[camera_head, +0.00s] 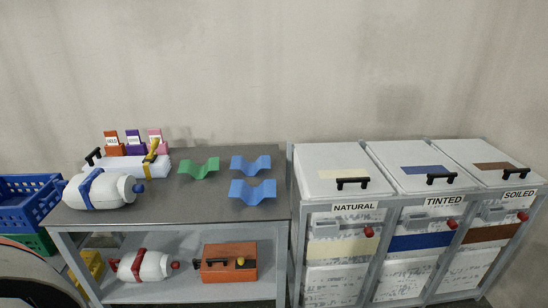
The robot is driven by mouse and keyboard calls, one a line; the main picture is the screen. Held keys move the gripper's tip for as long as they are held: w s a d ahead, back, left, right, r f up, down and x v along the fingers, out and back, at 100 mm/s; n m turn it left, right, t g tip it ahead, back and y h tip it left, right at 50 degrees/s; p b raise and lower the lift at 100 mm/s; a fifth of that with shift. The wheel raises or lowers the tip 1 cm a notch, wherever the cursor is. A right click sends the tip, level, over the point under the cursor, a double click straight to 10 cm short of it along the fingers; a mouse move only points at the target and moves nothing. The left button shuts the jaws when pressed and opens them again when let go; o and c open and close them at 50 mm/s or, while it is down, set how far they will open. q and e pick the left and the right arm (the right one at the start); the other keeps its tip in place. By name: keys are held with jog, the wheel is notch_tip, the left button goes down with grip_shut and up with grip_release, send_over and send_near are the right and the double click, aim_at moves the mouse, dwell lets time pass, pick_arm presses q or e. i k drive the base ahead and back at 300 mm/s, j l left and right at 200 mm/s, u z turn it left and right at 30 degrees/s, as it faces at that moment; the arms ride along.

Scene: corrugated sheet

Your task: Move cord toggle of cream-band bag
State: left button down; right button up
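A white sack with a cream band (343,250) sits in the frame under the NATURAL lid at the left of the bin row. A red ball (369,232), which looks like its cord toggle, shows at the sack's upper right. Similar sacks with a blue band (418,242) and a brown band (490,235) sit under TINTED and SOILED, each with a red ball of its own. Neither of my grippers shows in the head view.
A grey table (220,215) stands left of the bins, holding a blue-banded white bag (112,190), green (199,170) and blue corrugated pieces (252,190). Its lower shelf holds a red-banded bag (150,266) and an orange box (229,263).

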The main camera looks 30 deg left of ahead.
aim_at(368, 231)
jog(key=u, duration=0.45)
jog(key=i+l+u, duration=0.2)
jog(key=l, duration=0.4)
jog(key=l+u, duration=0.2)
jog(key=l, duration=0.4)
jog(key=i+l+u, duration=0.2)
jog(key=l, duration=0.45)
jog(key=k, duration=0.1)
